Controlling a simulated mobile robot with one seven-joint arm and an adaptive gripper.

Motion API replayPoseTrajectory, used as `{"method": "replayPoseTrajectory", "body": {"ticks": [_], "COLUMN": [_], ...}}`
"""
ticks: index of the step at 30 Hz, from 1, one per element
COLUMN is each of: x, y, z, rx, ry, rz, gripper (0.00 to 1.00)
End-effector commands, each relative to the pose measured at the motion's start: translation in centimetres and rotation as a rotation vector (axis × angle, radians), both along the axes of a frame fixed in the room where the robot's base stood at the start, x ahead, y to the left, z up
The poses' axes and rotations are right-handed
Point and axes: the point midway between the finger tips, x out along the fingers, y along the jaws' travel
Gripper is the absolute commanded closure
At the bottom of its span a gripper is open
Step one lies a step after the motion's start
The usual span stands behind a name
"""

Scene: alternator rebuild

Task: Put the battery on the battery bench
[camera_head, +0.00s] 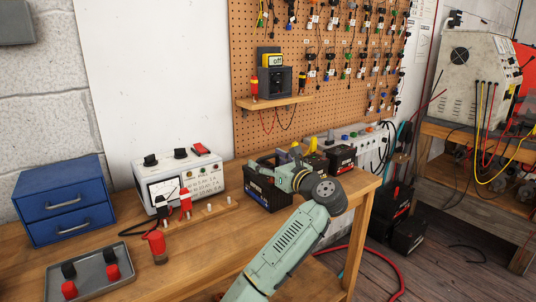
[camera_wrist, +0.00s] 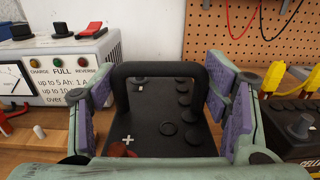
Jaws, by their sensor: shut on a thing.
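A black battery (camera_head: 266,194) with a raised black carry handle (camera_wrist: 160,70) is at the wooden bench (camera_head: 190,258), right of the charger. My gripper (camera_head: 278,168) reaches over it from the right and is shut on it. In the wrist view, the purple-padded fingers of my gripper (camera_wrist: 160,105) flank the handle and the battery top (camera_wrist: 165,135), which shows round caps, a plus mark and a reddish terminal. I cannot tell whether the battery's base touches the bench top.
Another battery (camera_head: 342,158) stands close on the right. A grey tray (camera_head: 92,285) and blue drawers (camera_head: 62,200) are at left. More batteries (camera_head: 408,235) are on the floor.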

Motion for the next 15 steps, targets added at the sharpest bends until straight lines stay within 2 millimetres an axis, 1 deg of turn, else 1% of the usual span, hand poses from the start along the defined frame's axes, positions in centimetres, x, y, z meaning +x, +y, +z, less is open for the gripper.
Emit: {"method": "replayPoseTrajectory", "body": {"ticks": [1, 9, 10, 15], "x": [-0.1, -0.1, 0.0, 0.0], "y": [0.0, 0.0, 0.0, 0.0], "z": [0.9, 0.5, -0.1, -0.1], "rx": [0.004, 0.003, 0.001, 0.000], "ry": [-0.017, -0.015, -0.001, 0.000], "rz": [-0.001, -0.001, 0.000, 0.000], "gripper": [0.92, 0.92, 0.29, 0.18]}}
